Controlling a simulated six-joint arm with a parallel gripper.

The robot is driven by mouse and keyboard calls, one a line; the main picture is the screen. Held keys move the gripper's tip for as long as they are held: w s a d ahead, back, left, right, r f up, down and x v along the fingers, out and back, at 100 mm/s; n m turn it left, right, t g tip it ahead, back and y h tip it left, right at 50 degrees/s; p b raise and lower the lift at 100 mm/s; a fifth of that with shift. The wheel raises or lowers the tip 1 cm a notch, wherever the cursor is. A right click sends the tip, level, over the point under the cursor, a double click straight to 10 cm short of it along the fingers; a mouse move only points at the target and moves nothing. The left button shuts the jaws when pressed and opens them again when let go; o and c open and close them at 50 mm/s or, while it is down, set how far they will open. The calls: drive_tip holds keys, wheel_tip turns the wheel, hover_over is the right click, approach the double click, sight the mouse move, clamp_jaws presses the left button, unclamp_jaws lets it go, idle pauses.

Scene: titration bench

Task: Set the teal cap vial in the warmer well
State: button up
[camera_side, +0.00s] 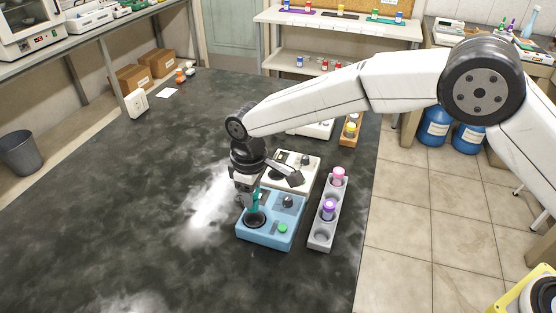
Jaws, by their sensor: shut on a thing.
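My gripper (248,203) points down over the left part of a blue box-shaped device (267,238). It is shut on the teal cap vial (257,198), of which only a teal strip shows between and beside the dark fingers. The blue device has a dark round well (255,219) right below the fingers, a black knob and a green button. I take this device to be the warmer, but no label is readable. The vial's lower end is at or just above the well; I cannot tell whether it is inside.
A white device (291,171) with a dark tilted part stands close behind. A grey rack (320,239) to the right holds a purple-capped vial (328,209) and a pink-capped vial (338,176). A wooden rack (349,130) stands farther back. The dark bench is clear on the left.

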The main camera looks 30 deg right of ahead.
drive_tip(key=shift+w+d, duration=0.1)
drive_tip(key=shift+w, duration=0.05)
drive_tip(key=w+d+r+m, duration=0.1)
drive_tip(key=w+d+m, duration=0.1)
drive_tip(key=w+d, duration=0.8)
drive_tip(key=shift+w+d+r, duration=0.25)
drive_tip(key=shift+w+d, duration=0.15)
drive_tip(key=shift+d, duration=0.05)
drive_tip(key=shift+f, duration=0.15)
drive_tip(key=shift+f, duration=1.95)
drive_tip(key=shift+f, duration=1.75)
idle(1.5)
drive_tip(key=o, duration=1.3)
